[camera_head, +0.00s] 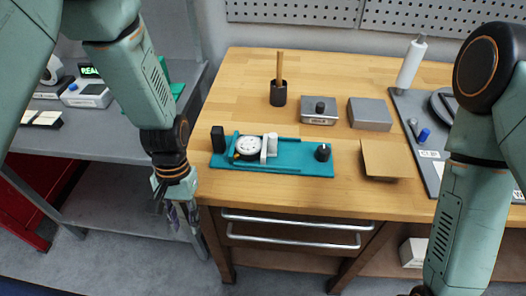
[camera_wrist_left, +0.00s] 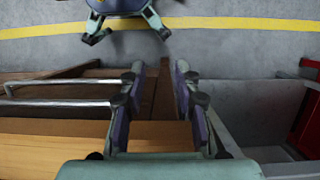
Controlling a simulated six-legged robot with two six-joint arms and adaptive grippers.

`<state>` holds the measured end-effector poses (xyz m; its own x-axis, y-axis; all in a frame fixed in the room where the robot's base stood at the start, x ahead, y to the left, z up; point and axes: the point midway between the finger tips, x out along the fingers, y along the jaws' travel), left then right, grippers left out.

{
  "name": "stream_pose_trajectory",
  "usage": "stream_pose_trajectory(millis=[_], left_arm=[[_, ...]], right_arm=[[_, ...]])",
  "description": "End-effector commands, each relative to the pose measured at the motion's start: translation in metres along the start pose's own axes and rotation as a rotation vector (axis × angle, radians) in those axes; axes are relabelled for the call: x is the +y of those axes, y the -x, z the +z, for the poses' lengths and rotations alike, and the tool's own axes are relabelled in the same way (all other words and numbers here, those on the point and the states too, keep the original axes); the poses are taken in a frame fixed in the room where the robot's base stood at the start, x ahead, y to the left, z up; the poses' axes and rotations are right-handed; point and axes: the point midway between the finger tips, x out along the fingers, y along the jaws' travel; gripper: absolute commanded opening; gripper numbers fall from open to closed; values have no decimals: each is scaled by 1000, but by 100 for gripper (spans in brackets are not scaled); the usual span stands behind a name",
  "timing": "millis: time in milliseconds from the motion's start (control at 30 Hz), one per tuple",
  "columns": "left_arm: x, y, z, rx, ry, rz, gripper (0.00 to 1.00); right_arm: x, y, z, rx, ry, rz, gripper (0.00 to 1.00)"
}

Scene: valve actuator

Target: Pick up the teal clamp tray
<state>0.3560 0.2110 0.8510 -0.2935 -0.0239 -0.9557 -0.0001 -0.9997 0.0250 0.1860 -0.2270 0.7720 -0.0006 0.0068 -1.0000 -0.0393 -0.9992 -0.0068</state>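The teal clamp tray (camera_head: 299,163) lies flat on the left front part of the wooden table. It carries a round white dial part (camera_head: 247,147), a black block at its left end and a black knob (camera_head: 322,152) at its right end. My left gripper (camera_head: 181,216) hangs pointing down, left of the table's front corner and apart from the tray. In the left wrist view my left gripper (camera_wrist_left: 161,95) is open, with nothing between its fingers. The tray is not in that view. My right arm comes in from the right in the head view, and its gripper is not in view.
The wooden table (camera_head: 235,85) also holds a cup with a stick (camera_head: 278,90), grey boxes (camera_head: 370,114), a tan plate (camera_head: 384,160) and a grey mat (camera_head: 408,108). Drawer handles (camera_head: 290,235) jut from its front. A grey bench (camera_head: 100,140) stands at left.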

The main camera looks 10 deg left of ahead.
Motion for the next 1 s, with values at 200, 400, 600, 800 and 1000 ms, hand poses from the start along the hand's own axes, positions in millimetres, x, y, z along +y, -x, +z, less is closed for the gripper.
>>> stream_pose_trajectory(millis=[200,400,600,800,1000], left_arm=[[15,72,-20,-69,-26,28,32],[35,180,-89,156,-9,-9,32],[49,243,-112,276,4,-22,32],[51,238,-121,295,7,-25,32],[50,204,-130,294,7,-24,32]], right_arm=[[0,0,0,0,0,0,43],[0,0,0,0,0,0,43],[0,0,0,0,0,0,43],[0,0,0,0,0,0,43],[0,0,0,0,0,0,43]])
